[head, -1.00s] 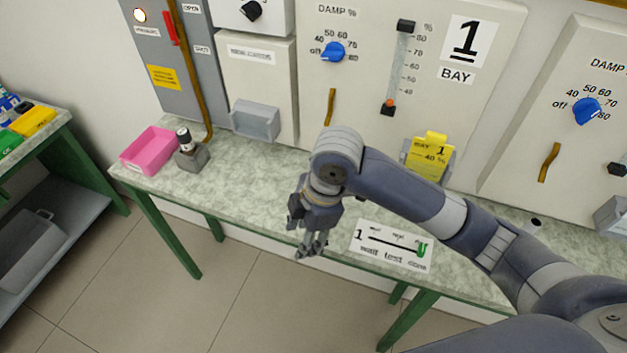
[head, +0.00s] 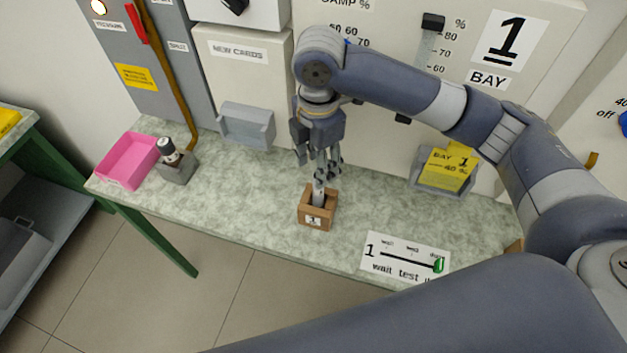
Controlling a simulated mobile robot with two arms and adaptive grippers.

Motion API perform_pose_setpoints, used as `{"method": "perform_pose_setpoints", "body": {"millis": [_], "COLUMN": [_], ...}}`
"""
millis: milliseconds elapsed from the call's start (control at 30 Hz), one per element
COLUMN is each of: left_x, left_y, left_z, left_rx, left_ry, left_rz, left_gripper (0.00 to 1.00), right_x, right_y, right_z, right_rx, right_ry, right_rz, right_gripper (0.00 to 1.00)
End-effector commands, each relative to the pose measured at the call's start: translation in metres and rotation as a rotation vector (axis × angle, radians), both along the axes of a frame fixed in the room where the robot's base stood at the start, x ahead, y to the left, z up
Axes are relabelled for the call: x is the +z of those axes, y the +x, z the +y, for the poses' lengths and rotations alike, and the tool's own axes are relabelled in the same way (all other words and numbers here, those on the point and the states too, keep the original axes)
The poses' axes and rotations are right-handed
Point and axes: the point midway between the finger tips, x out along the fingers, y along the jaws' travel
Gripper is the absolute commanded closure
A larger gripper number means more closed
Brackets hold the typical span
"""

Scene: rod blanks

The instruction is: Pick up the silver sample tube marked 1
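The silver sample tube (head: 318,194) stands upright in a small brown wooden block (head: 304,212) marked 1 on the bench. Only a short part of the tube shows above the block. My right gripper (head: 326,177) points down right above it, with its fingertips around or just in front of the tube's top. The fingers look apart; I cannot tell whether they touch the tube. My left gripper is not in view.
A pink tray (head: 128,160) and a grey holder with a dark-capped item (head: 176,163) stand at the bench's left. A wait-test card (head: 405,258) lies right of the block. A yellow bay card (head: 447,169) sits in a wall holder. The bench between is clear.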

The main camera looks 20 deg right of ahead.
Motion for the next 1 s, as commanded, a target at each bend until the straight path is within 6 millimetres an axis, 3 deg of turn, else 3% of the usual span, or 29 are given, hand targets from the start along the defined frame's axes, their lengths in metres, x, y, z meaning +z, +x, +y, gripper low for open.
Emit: {"method": "perform_pose_setpoints", "body": {"millis": [200, 367, 533, 800, 1000], "left_x": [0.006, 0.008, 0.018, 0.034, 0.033], "left_y": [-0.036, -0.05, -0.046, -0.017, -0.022], "left_z": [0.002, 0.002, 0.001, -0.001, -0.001], "left_rx": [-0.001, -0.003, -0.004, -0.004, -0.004], "left_ry": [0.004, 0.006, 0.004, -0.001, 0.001], "left_rz": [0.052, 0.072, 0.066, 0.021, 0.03], "left_gripper": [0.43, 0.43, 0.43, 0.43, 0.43], "right_x": [-0.033, -0.05, -0.063, -0.1, -0.105], "right_y": [-0.001, -0.001, -0.002, -0.003, -0.002], "right_z": [-0.001, -0.001, -0.002, -0.003, -0.002], "right_rx": [-0.002, -0.002, -0.002, -0.001, 0.001], "right_ry": [-0.001, -0.001, -0.002, -0.003, -0.001], "right_rz": [0.006, 0.003, 0.005, 0.002, 0.0], "right_gripper": [0.56, 0.56, 0.56, 0.56, 0.56]}}
